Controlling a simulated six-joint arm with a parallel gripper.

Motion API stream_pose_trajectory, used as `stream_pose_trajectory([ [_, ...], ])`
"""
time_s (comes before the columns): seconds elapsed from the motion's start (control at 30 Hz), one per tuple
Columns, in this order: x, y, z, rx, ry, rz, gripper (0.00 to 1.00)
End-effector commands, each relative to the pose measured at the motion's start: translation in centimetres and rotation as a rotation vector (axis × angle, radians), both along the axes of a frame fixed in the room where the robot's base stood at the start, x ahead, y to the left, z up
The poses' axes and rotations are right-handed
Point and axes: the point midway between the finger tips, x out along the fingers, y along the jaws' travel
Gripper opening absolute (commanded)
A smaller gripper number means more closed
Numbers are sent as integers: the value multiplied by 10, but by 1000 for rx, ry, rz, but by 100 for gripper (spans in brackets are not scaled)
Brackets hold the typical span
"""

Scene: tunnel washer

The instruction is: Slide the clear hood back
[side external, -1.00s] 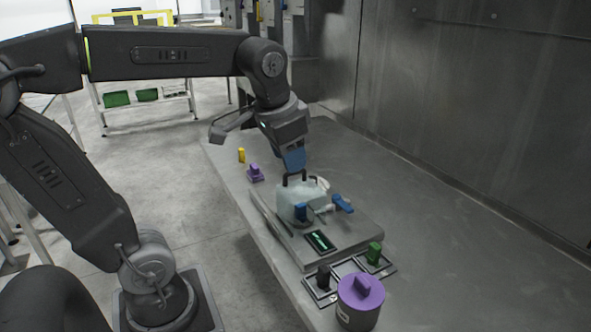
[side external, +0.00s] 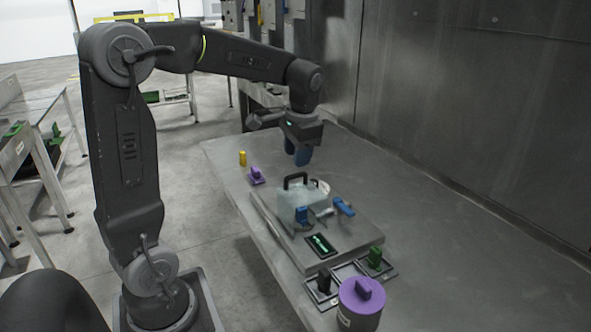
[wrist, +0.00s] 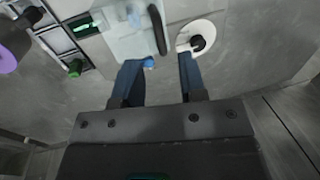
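The clear hood (side external: 298,203) is a pale see-through box on the grey machine plate (side external: 345,250), with a black handle (side external: 295,180) on top. Blue parts show inside and beside it. In the wrist view the hood (wrist: 128,35) is at top centre, with its black handle (wrist: 157,30) upright in the picture. My gripper (side external: 300,162) is above and behind the hood, apart from the handle. In the wrist view its two blue fingers (wrist: 167,62) are spread with nothing between them.
A white round part with a black centre (wrist: 197,38) is right of the hood in the wrist view. A blue lever (side external: 343,205), a purple-lidded canister (side external: 361,300), a green block (side external: 375,256), a purple piece (side external: 256,176) and a yellow piece (side external: 242,158) stand around. The table's right side is clear.

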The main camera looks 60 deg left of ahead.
Motion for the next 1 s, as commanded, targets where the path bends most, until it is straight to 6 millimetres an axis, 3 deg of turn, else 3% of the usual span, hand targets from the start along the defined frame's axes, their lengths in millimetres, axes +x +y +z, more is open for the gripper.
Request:
stream_pose_trajectory([
  [0.1, 0, 4, -22, -1, 4, 1, 38],
  [0.3, 0, 9, -45, 0, 2, 1, 38],
  [0.7, 0, 10, -51, 0, -1, 0, 38],
  [1.0, 0, 10, -51, 0, -1, 0, 9],
])
